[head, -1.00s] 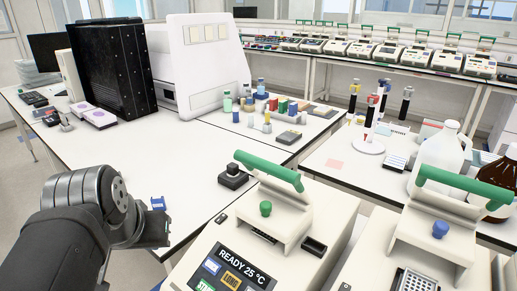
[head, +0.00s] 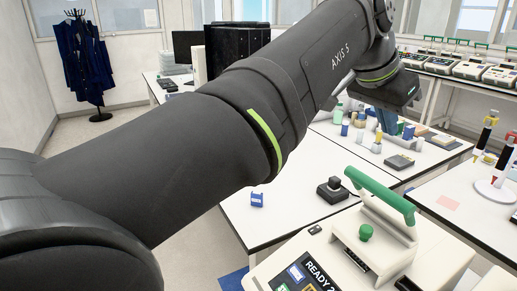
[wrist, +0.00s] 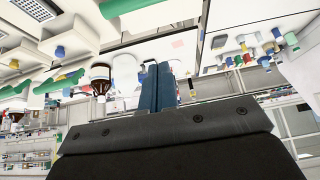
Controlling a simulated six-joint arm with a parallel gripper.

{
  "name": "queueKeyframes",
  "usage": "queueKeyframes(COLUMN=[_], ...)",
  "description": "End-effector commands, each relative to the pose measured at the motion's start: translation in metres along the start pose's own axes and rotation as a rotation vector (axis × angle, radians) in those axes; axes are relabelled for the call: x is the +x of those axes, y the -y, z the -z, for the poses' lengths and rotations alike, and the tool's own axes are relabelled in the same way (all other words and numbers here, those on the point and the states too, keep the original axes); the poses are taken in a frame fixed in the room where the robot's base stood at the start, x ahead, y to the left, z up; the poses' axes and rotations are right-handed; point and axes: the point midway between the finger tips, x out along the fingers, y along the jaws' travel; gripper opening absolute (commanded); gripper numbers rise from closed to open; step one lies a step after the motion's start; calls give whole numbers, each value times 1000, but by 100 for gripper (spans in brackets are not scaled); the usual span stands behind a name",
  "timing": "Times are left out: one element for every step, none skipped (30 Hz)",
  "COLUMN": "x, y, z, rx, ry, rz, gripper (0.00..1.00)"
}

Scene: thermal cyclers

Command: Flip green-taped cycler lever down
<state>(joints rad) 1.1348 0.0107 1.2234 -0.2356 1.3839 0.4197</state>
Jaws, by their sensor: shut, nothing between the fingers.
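In the head view, a cream thermal cycler (head: 425,262) stands at the bottom right with a screen beginning "READY" (head: 318,272). Its lid carries a green knob (head: 366,232) and a thick green handle bar (head: 380,194), which stands raised. I cannot tell tape from the bar's own green. Another cycler's blue knob (wrist: 60,51) shows at upper left there.
A black block with a knob (head: 332,190) stands behind the cycler. Small bottles and a grey device (head: 399,162) lie on the far bench. Pipettes on a stand (head: 490,175) are at right. A brown bottle (wrist: 101,76) shows in the wrist view. The near white benchtop (head: 270,215) is mostly clear.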

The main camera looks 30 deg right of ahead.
Motion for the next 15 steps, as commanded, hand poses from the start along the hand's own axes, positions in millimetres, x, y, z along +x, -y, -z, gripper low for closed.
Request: queueKeyframes(x=[0, 0, 0, 0, 0, 0, 0, 0, 1, 2, 4, 7, 10, 14, 20], y=[0, 0, 0, 0, 0, 0, 0, 0, 0, 0, 0, 0, 0, 0, 0], z=[0, 0, 0, 0, 0, 0, 0, 0, 0, 0, 0, 0, 0, -1, -1], rx=[1, 1, 0, 0, 0, 0, -1, -1, -1, -1, -1, -1, -1, -1, -2], ry=[0, 0, 0, 0, 0, 0, 0, 0, 0, 0, 1, 1, 2, 3, 3], rz=[-1, -1, 0, 0, 0, 0, 0, 0, 0, 0, 0, 0, -1, -1, -1], gripper=[0, 0, 0, 0, 0, 0, 0, 0, 0, 0, 0, 0, 0, 0, 0])
